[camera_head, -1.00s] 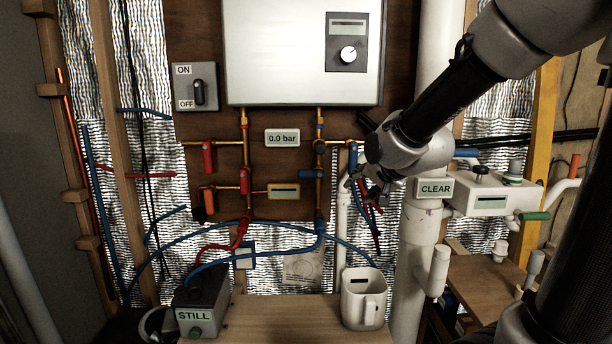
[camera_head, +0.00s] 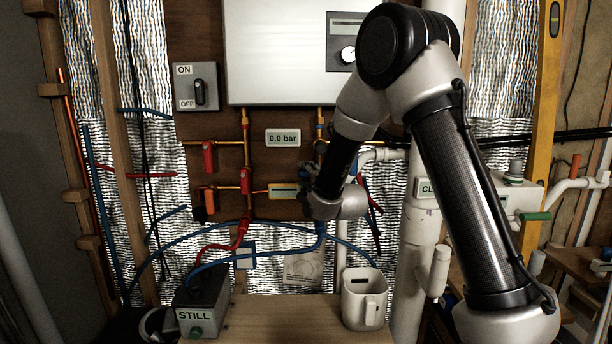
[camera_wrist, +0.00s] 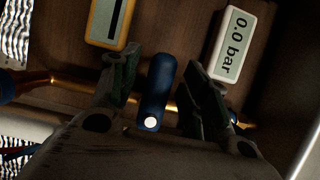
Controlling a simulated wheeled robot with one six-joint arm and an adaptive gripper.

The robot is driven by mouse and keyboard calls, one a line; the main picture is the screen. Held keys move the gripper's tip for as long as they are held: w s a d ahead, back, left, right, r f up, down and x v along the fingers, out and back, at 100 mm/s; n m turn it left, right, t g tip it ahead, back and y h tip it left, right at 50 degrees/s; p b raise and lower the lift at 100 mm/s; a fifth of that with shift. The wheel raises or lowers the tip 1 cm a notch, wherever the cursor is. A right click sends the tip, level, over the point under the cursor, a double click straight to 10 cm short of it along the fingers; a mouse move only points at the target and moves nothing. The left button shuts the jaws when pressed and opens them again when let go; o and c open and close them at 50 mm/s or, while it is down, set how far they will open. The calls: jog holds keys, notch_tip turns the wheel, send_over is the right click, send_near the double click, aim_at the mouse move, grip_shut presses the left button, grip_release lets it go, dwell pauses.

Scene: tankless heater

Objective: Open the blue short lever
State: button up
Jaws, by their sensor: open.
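The blue short lever (camera_wrist: 157,90) shows in the wrist view as a rounded blue handle with a white round spot on its near end. It lies between the two dark fingers of my gripper (camera_wrist: 160,82), which are spread apart on either side of it. I cannot tell whether a finger touches it. A copper pipe (camera_wrist: 40,84) runs behind. In the head view my gripper (camera_head: 314,192) is at the board's right-hand piping, and my arm largely hides the lever there.
The 0.0 bar display (camera_head: 282,138) and the yellow-framed display (camera_head: 283,191) sit close by on the board. Red levers (camera_head: 208,157) are at the left. The white heater (camera_head: 290,50) hangs above. A white jug (camera_head: 363,298) stands on the bench below.

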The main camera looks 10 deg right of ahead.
jog(key=shift+w+a, duration=0.1)
jog(key=shift+w, duration=0.6)
grip_shut()
